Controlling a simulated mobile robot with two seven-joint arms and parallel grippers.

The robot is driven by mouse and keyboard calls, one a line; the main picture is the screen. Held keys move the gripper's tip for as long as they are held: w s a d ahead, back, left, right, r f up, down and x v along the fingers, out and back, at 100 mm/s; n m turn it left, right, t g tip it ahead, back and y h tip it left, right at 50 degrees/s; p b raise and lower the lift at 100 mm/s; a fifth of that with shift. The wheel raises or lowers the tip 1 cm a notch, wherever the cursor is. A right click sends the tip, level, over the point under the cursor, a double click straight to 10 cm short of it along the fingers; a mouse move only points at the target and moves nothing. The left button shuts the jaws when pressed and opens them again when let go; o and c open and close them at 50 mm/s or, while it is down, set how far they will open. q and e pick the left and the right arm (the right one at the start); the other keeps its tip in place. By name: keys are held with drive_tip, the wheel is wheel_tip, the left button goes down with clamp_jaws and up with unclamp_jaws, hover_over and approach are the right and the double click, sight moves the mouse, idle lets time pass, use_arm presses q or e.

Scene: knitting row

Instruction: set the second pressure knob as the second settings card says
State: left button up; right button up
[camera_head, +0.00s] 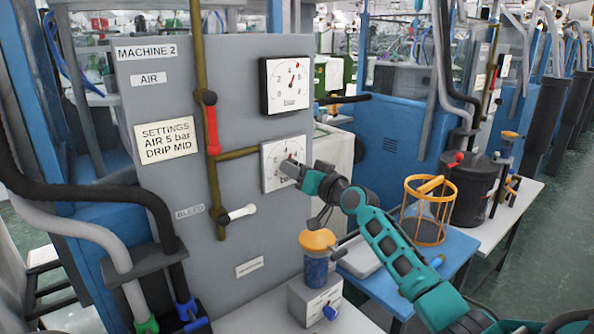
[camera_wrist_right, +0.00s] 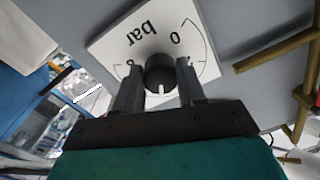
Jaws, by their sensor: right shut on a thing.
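The settings card (camera_head: 166,138) on the grey MACHINE 2 panel reads "AIR 5 bar, DRIP MID". My right gripper (camera_head: 295,172) reaches in from the right to the lower white dial (camera_head: 272,178). In the right wrist view its two fingers are shut on the sides of a dark round knob (camera_wrist_right: 160,73) at the middle of the dial (camera_wrist_right: 112,42). The knob's white mark points away from the "bar" lettering; the figure it points at is hidden. Above it, a gauge (camera_head: 287,85) has a red needle pointing up, slightly right, between 4 and 6. My left gripper is not in view.
A brass pipe (camera_head: 204,60) runs down the panel with a red lever (camera_head: 212,130) and a white lever (camera_head: 240,212). An orange-capped blue jar (camera_head: 317,262) stands on a grey box below my right gripper. An orange wire basket (camera_head: 427,212) stands on the blue table.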

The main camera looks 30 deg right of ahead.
drive_tip(key=o, duration=1.1)
drive_tip(key=shift+c, duration=0.2)
drive_tip(key=s+d, duration=0.1)
drive_tip(key=s, duration=1.2)
drive_tip(key=shift+d, duration=0.15)
drive_tip(key=shift+w+f, duration=0.1)
